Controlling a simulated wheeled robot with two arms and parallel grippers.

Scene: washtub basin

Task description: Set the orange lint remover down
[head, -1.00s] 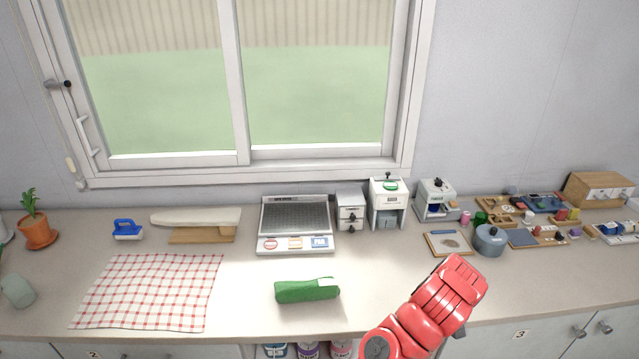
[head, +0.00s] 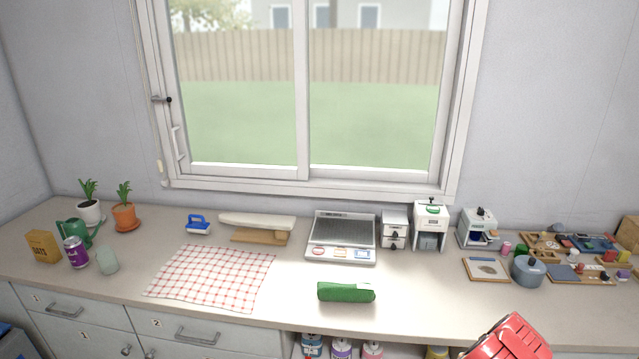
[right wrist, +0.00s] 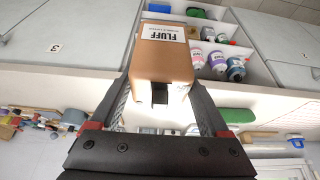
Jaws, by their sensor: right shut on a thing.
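The orange lint remover (right wrist: 165,65) shows in the right wrist view as a boxy orange-tan body with a white label reading FLUFF. My right gripper (right wrist: 162,84) is shut on it, with one finger on each side. Behind it are cabinet fronts and an open shelf, and this view looks upside down. The lint remover and right gripper are out of the head view, where only my red right arm shows at the bottom right. My left gripper is in neither view.
The counter (head: 420,300) is bare at its front right. A green pouch-like thing (head: 346,292), a scale (head: 342,252), a checked cloth (head: 212,278) and a blue-grey pot (head: 528,270) stand on it. Bottles (head: 342,348) fill the shelf below.

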